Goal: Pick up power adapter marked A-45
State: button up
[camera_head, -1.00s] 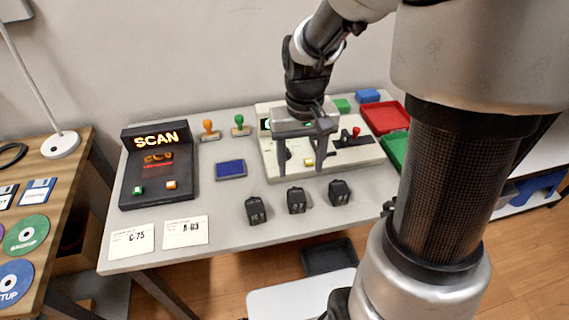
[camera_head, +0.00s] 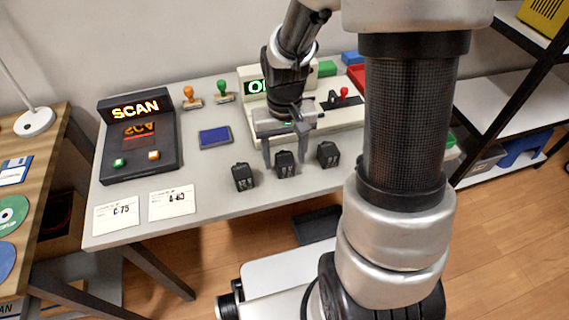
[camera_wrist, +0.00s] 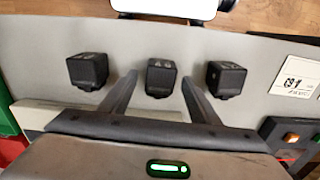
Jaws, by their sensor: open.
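Three small black power adapters stand in a row near the front of the grey table: left (camera_head: 243,177), middle (camera_head: 285,164) and right (camera_head: 328,154). Their pale markings are too small to read, so I cannot tell which is A-45. My gripper (camera_head: 285,150) is open and empty, above and just behind the middle adapter. In the wrist view my fingers (camera_wrist: 158,80) point to either side of the middle adapter (camera_wrist: 160,82). The other two adapters (camera_wrist: 87,70) (camera_wrist: 225,78) are outside the fingers there. I see no contact.
A black SCAN device (camera_head: 139,140) stands left, with cards C-75 (camera_head: 116,215) and A-63 (camera_head: 172,203) before it. A blue pad (camera_head: 215,137) and two stamps (camera_head: 191,97) (camera_head: 222,91) are nearby. A cream test station (camera_head: 345,115) lies behind the adapters.

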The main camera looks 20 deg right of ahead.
jog(key=c, duration=1.2)
jog(key=shift+c, duration=0.2)
jog(key=shift+r, duration=0.15)
